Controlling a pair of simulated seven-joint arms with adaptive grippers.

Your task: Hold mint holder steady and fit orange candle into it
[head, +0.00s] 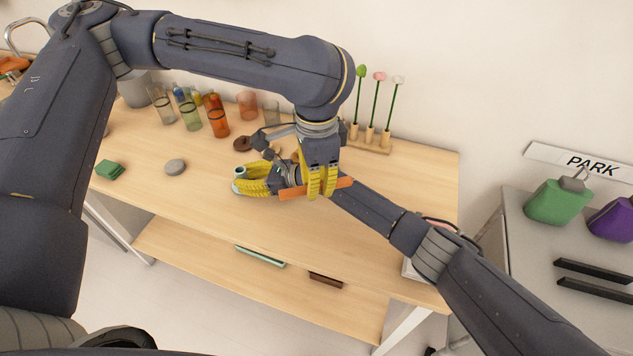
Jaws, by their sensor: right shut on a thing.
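The mint holder (239,173) is small and pale, with a dark opening at its top, over the middle of the table. The yellow fingers of my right gripper (250,181) reach left and are shut around it, hiding most of its body. The orange candle (292,194) lies nearly level in the air, right of the holder and apart from it. My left gripper (321,186) comes down from above and looks shut on the candle near its middle. Its fingers hide that part of the candle. The candle's left end overlaps my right gripper in the view.
Coloured glasses (216,117) stand at the back left and a flower stand (371,143) at the back right. A grey disc (175,167), green block (110,169) and brown round piece (242,143) lie on the table (180,205). The table's front is mostly clear.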

